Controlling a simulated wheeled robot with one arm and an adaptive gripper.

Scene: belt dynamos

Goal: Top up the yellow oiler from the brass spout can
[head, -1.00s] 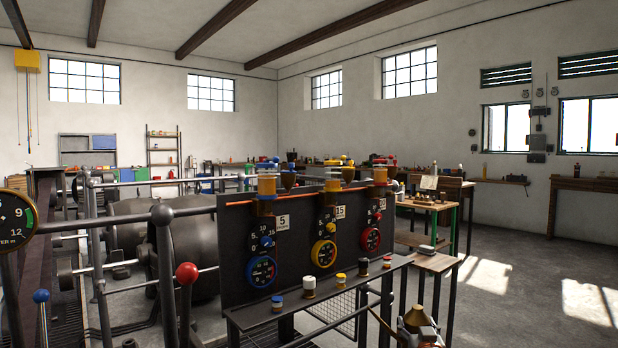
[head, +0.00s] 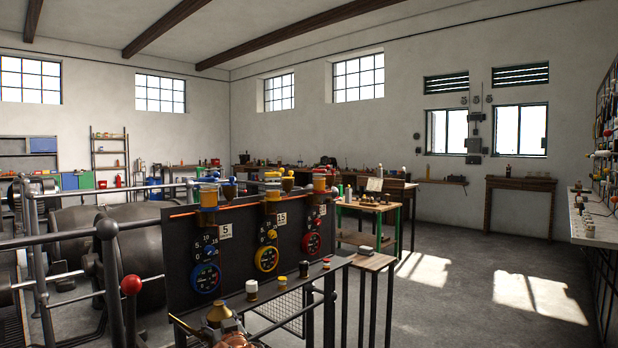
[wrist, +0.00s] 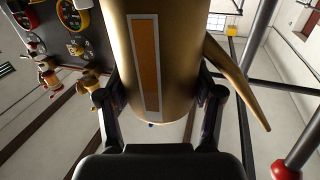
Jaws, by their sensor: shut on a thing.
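The brass spout can (head: 219,312) is at the bottom of the head view, before the left part of the dark gauge panel (head: 180,245). In the wrist view the can (wrist: 184,60) fills the middle, with an amber sight strip and its tapered spout at the right. My gripper (wrist: 162,98) is shut on the can's body, one finger on each side. The yellow oiler (head: 272,193) is the middle one on the panel's top, above the 15 plate. The can is apart from it, lower and to the left. The oiler's fill level cannot be told.
A blue oiler (head: 208,195) and a red oiler (head: 319,184) flank the yellow one. A red-knobbed lever (head: 131,284) stands left of the can, near rails. Small pots, including a white one (head: 251,290), stand on the panel's shelf. Floor at right is clear.

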